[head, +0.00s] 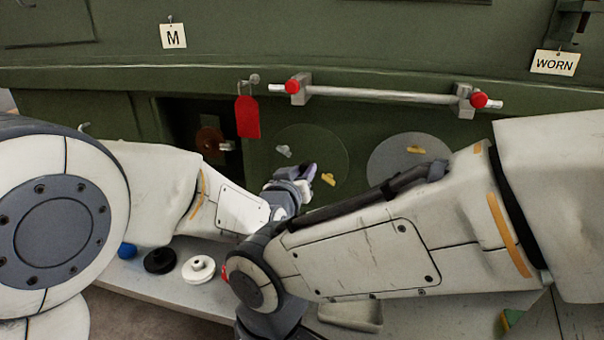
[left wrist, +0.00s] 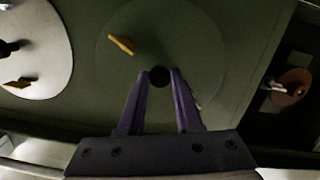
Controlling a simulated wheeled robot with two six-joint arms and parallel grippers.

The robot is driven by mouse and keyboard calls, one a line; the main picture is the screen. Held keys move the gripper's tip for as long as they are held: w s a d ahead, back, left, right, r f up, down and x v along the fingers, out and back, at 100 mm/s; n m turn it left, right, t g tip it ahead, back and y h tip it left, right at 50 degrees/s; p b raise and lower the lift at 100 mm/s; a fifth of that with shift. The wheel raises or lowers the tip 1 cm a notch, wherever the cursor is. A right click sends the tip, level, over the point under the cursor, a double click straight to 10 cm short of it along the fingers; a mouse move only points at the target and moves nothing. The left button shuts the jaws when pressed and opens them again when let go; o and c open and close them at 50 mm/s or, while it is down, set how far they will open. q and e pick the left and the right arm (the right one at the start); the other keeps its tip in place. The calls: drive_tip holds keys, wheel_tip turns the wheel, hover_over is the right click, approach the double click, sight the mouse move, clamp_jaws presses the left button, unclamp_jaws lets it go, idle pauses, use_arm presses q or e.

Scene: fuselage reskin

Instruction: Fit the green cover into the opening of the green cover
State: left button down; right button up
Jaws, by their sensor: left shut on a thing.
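The green cover (head: 318,146) is a round disc on the green fuselage side, with a yellow tab on it. In the left wrist view the green cover (left wrist: 190,35) looks level with the green surface around it. I cannot tell whether it is seated fully in its opening. My left gripper (head: 302,172) is at the disc's lower left part in the head view. In the left wrist view its purple fingers (left wrist: 160,80) are shut on a dark round knob (left wrist: 159,77) in front of the disc. My right gripper is out of view.
A grey round cover (head: 385,165) with a yellow tab is to the right. A metal bar (head: 385,95) with red ends runs above. A red tag (head: 247,117) hangs beside an open dark bay with a brown disc (head: 209,141). Blue, black and white knobs (head: 198,268) stand on the ledge.

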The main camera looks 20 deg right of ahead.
use_arm(q)
drive_tip(key=shift+w+d+r, duration=0.1)
drive_tip(key=shift+w+d, duration=0.1)
drive_tip(key=shift+w, duration=0.15)
drive_tip(key=c, duration=0.5)
unclamp_jaws()
drive_tip(key=shift+s+a, duration=0.1)
drive_tip(key=shift+s, duration=0.1)
drive_tip(key=shift+b+v, duration=0.8)
drive_tip(key=shift+v, duration=1.5)
drive_tip(key=shift+a, duration=0.1)
